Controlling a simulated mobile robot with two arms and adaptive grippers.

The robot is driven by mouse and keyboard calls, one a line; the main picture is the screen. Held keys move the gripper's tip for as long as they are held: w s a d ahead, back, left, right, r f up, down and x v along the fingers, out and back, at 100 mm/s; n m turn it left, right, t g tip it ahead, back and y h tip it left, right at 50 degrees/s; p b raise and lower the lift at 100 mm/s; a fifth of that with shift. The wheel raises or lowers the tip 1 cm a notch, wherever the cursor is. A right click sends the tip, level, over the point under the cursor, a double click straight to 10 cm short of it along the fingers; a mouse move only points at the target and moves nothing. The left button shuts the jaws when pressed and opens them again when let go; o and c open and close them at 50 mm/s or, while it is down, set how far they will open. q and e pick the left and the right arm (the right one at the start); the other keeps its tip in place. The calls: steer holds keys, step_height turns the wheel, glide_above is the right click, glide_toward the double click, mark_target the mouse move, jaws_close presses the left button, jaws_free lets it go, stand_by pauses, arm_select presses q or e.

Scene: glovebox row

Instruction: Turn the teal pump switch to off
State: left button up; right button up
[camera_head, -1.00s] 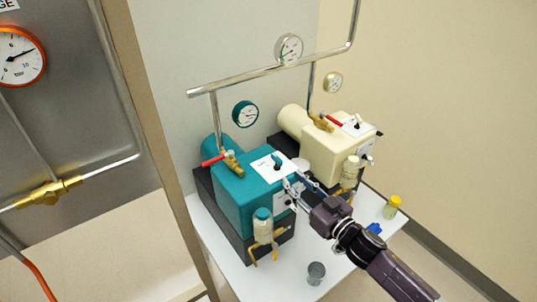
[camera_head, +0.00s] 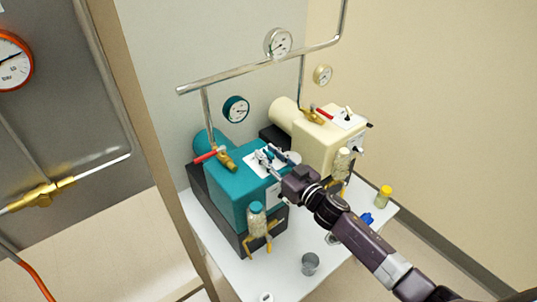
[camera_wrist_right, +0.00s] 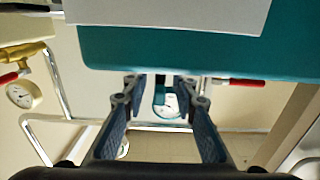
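The teal pump (camera_head: 235,192) stands on the white table with a white switch plate (camera_head: 254,170) on its top. My right gripper (camera_head: 268,156) is over this plate, its fingers covering the switch in the head view. In the right wrist view the fingers (camera_wrist_right: 160,104) are spread apart, with a gap between them. The teal pump body (camera_wrist_right: 200,52) and a white plate (camera_wrist_right: 165,12) fill the top of that view. A small dark upright piece shows between the fingers; I cannot tell whether it is the switch or whether they touch it. My left gripper is not in view.
A cream pump (camera_head: 318,142) stands close behind on the right. A pipe (camera_head: 230,77) with gauges runs above. A red-handled valve (camera_head: 210,155) sits beside the teal pump. A grey cup (camera_head: 310,264) and a yellow-capped bottle (camera_head: 384,197) stand on the white table (camera_head: 228,270).

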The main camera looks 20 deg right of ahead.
jaws_close()
steer(key=shift+n+y, duration=0.3)
steer(key=shift+y, duration=0.2)
steer(key=shift+g+y, duration=0.3)
steer(key=shift+d+n+g+y, duration=0.1)
steer(key=shift+n+g+y, duration=0.3)
steer(key=shift+n+y, duration=0.45)
steer(key=shift+f+n+g+y+b, duration=0.15)
steer(key=shift+n+g+y+b, duration=0.55)
steer(key=shift+n+g+y, duration=0.45)
steer(key=shift+n+g+y+b, duration=0.85)
steer(key=shift+y+b, duration=0.25)
steer(key=shift+y, duration=0.1)
